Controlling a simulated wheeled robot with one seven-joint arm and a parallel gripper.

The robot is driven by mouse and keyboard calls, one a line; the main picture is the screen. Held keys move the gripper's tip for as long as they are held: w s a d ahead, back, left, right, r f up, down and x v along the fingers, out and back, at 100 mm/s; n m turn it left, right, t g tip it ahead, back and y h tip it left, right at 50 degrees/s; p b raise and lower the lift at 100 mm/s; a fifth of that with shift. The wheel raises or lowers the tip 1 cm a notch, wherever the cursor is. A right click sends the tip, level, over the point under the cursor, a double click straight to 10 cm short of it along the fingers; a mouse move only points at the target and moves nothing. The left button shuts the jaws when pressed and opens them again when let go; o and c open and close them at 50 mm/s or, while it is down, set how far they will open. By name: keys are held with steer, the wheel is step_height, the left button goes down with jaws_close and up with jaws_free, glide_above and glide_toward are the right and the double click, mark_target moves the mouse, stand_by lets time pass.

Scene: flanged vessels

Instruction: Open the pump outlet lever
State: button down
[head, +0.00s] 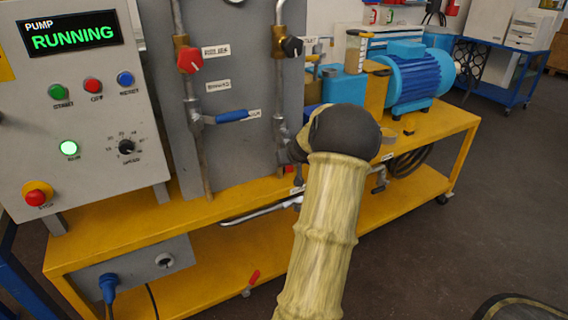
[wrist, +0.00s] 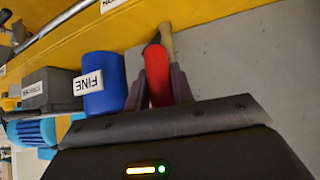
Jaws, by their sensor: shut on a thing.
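In the wrist view a lever with a red grip (wrist: 158,72) lies between the two dark fingers of my gripper (wrist: 163,78), which is shut on it. A brass-coloured stem shows just beyond the fingertips. No label shows on this lever. In the head view my own arm covers the gripper and whatever it holds. The panel display (head: 73,36) reads "PUMP RUNNING". A blue lever handle (head: 232,116) sits level on the grey pipe panel. Another red lever (head: 252,277) hangs low below the yellow bench.
A blue cylinder (wrist: 102,85) marked "FINE" and a dark box (wrist: 48,90) stand left of the gripper in the wrist view. The yellow bench (head: 420,125) carries a blue motor (head: 415,80). Vertical pipes with red and black knobs stand close. Open floor lies at right.

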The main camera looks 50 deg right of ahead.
steer(key=shift+s+d+f, duration=0.1)
steer(key=c, duration=1.3)
jaws_free()
steer(key=shift+o, duration=0.5)
steer(key=p+v, duration=0.1)
steer(key=v, duration=1.6)
